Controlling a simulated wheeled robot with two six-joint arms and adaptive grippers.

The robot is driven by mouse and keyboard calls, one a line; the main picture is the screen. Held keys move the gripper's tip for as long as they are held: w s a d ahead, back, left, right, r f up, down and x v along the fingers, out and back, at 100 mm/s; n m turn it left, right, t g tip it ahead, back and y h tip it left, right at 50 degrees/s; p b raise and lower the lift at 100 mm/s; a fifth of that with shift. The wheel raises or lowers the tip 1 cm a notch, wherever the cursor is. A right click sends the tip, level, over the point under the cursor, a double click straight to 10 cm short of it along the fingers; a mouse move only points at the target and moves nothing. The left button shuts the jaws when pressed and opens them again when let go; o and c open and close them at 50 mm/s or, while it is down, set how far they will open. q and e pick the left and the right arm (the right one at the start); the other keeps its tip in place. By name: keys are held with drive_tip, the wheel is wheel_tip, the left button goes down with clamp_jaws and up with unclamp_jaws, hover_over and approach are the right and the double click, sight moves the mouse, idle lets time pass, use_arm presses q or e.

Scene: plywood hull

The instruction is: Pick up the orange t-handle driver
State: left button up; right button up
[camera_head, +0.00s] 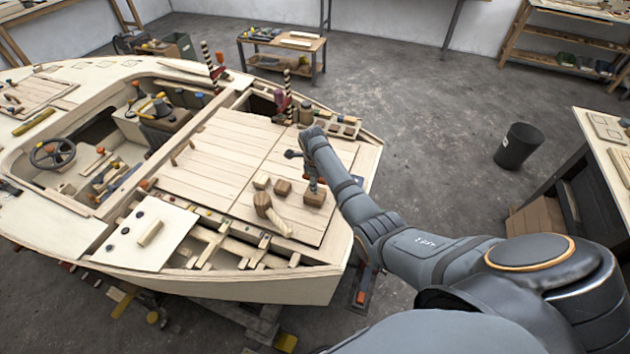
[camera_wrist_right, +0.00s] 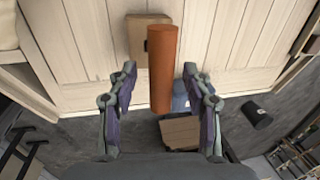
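The orange handle of the t-handle driver (camera_wrist_right: 162,68) shows in the right wrist view as a long upright cylinder near the middle. My right gripper (camera_wrist_right: 159,70) is open, with one finger on each side of the handle and a visible gap on both sides. I cannot tell how far the handle is from the fingers in depth. The rest of the driver is hidden or not clear. In the head view my right arm reaches over the hull deck, and I cannot make out the driver there. My left gripper is not in view.
A wooden block with a dark hole (camera_wrist_right: 147,36) lies behind the handle in the wrist view. Several wooden blocks and a mallet (camera_head: 268,209) lie on the deck (camera_head: 225,165). A black bin (camera_head: 518,146) stands on the floor. The deck's left planks are mostly clear.

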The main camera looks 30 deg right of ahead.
clamp_jaws()
drive_tip(key=shift+r, duration=0.2)
wheel_tip(320, 180, up, 10)
drive_tip(key=shift+f+b, duration=0.15)
drive_tip(key=shift+b, duration=0.9)
wheel_tip(320, 180, up, 5)
drive_tip(key=p, duration=0.6)
